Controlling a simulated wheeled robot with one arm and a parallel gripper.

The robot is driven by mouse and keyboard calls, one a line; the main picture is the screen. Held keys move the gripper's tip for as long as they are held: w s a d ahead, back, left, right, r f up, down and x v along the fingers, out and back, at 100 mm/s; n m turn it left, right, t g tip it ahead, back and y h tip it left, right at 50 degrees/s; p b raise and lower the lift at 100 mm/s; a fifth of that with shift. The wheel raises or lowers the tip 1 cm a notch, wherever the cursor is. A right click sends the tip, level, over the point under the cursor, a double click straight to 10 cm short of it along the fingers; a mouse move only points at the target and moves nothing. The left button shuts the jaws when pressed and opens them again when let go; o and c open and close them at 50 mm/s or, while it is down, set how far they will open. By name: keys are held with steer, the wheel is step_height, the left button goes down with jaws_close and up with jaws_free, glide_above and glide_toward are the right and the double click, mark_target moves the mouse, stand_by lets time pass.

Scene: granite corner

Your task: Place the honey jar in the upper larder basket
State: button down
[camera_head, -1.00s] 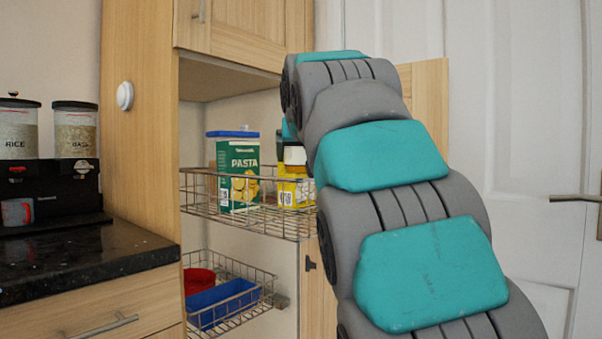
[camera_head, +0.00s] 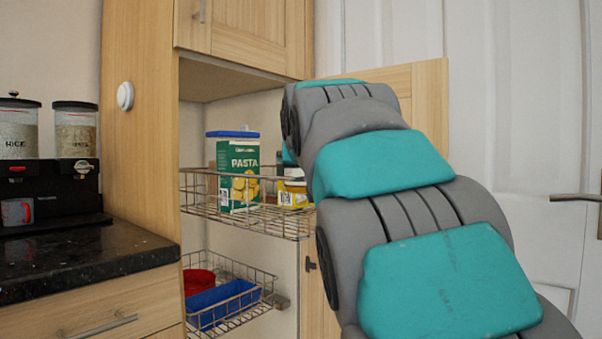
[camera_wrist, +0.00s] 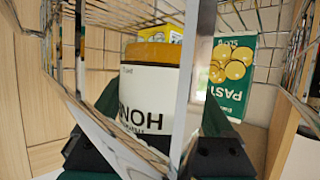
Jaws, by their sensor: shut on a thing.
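The honey jar (camera_wrist: 143,98), with a white label and an amber band, is between the two dark fingers of my gripper (camera_wrist: 160,112), which is shut on it. Its lettering appears upside down in the wrist view. The upper larder basket (camera_head: 246,218) is a wire basket in the open cupboard, and its wires (camera_wrist: 85,112) pass close around the jar in the wrist view. I cannot tell whether the jar touches the basket floor. In the head view my arm hides the gripper and most of the jar.
A green pasta box (camera_head: 238,172) stands in the upper basket, left of a yellow box (camera_head: 292,196). The lower basket (camera_head: 262,291) holds a red bowl (camera_head: 199,281) and a blue tub (camera_head: 222,301). A cupboard door (camera_head: 422,100) stands open behind my arm.

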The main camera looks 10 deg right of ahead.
steer(key=shift+f, duration=0.35)
jaws_free()
steer(key=shift+s+r, duration=0.15)
steer(key=shift+r, duration=0.65)
steer(key=v, duration=1.1)
steer(key=shift+s, duration=0.35)
steer(key=shift+a, duration=0.1)
